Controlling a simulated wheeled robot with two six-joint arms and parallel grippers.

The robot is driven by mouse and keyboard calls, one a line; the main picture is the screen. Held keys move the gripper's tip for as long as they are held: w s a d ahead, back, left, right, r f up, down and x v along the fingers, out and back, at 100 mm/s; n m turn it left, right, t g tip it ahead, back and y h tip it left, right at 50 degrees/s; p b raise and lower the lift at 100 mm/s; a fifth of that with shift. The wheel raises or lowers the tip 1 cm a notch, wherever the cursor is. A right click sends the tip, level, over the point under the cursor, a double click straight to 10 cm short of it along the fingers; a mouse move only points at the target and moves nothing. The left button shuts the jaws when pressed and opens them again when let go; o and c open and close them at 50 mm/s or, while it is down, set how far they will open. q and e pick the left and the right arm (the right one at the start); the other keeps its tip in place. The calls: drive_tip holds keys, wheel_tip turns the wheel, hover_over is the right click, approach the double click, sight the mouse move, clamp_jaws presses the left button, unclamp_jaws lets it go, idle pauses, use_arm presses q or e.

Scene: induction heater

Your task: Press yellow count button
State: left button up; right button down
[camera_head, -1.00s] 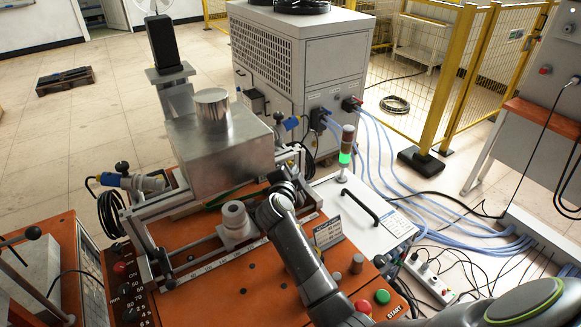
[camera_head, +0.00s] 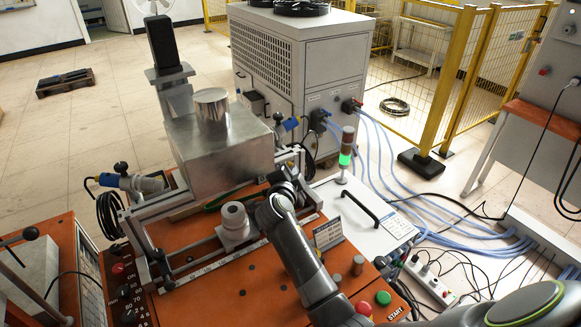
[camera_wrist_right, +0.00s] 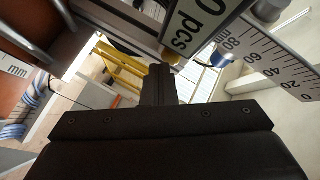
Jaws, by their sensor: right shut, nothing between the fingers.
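In the head view my right gripper (camera_head: 286,178) is over the orange bench, at the right end of the metal rail frame beside the steel box (camera_head: 225,155). In the right wrist view its narrow dark fingers (camera_wrist_right: 160,78) are together with nothing between them. A plate reading "0 pcs" (camera_wrist_right: 203,20) shows close beyond them, with a mm scale (camera_wrist_right: 265,58) to its right. My left gripper is not in view.
A red button (camera_head: 363,308) and a green button (camera_head: 383,298) sit at the bench's front right. A grey ring-shaped part (camera_head: 234,218) stands left of my right arm. A signal tower (camera_head: 346,148) with green lit and a black handle (camera_head: 360,207) are to the right.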

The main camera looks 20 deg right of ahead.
drive_tip(key=shift+s, duration=0.6)
drive_tip(key=shift+s, duration=0.1)
drive_tip(key=shift+s+d+p, duration=0.2)
drive_tip(key=shift+s, duration=1)
drive_tip(key=shift+s+d+p, duration=0.15)
drive_tip(key=shift+s+d, duration=0.05)
drive_tip(key=shift+s, duration=0.95)
drive_tip(key=shift+f, duration=0.1)
